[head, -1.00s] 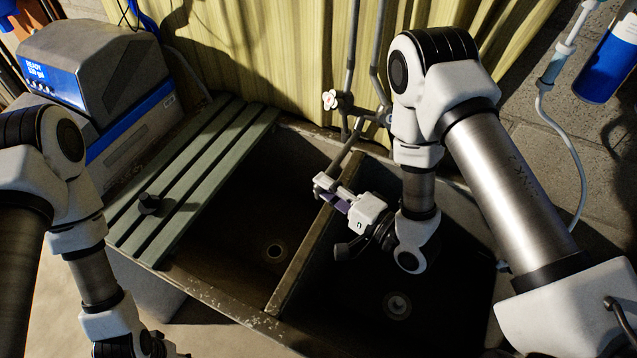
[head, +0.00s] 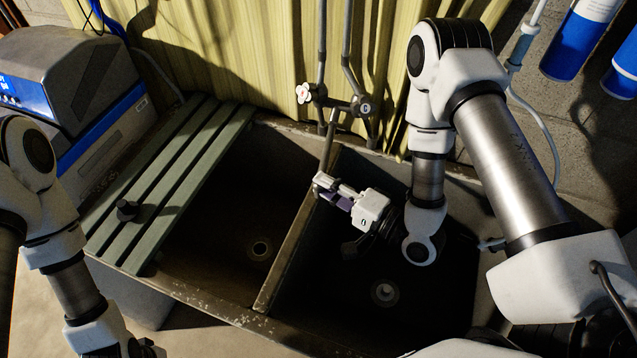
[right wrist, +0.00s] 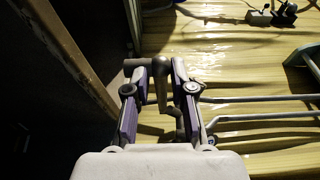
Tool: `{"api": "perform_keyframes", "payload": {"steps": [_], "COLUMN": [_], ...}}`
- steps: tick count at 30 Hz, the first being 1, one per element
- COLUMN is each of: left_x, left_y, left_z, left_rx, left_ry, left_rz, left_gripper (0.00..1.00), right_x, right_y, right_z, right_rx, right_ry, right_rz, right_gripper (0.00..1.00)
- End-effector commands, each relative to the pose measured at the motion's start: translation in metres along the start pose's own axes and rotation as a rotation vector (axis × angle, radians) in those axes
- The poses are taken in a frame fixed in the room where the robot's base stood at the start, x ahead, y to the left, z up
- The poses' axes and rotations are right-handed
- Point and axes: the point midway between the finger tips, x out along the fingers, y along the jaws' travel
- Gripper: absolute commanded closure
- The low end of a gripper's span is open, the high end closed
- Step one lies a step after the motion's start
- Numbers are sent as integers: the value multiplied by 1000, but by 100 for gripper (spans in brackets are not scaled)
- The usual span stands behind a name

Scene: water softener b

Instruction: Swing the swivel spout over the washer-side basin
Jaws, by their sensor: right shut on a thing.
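The right wrist view shows the spout (right wrist: 161,84) between the purple-sided fingers (right wrist: 160,92). My left gripper (head: 140,349) is at the bottom edge, cut off and dark. I cannot tell which basin is washer-side.
A slatted green board (head: 172,190) with a dark knob covers the left part of the sink. A grey and blue water softener (head: 80,75) stands at the back left. A yellow curtain (head: 235,50) hangs behind. Blue canisters (head: 578,45) are on the right wall.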

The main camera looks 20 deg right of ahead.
Motion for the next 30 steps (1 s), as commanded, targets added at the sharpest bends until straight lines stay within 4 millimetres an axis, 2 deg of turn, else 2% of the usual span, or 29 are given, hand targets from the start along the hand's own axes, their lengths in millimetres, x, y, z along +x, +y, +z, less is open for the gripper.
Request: {"api": "perform_keyframes", "payload": {"steps": [12, 23, 30], "left_x": [-8, -8, -18], "left_y": [0, 0, 0], "left_z": [0, 0, 0], "left_rx": [0, 0, 0], "left_ry": [0, 0, 0], "left_rz": [0, 0, 0], "left_gripper": [47, 47, 47], "right_x": [-25, -26, -37], "right_y": [0, 0, -1], "right_z": [-12, -13, -25], "right_rx": [-1, 0, 0], "right_ry": [4, 1, 5], "right_rz": [2, 2, 2], "right_gripper": [96, 96, 96]}}
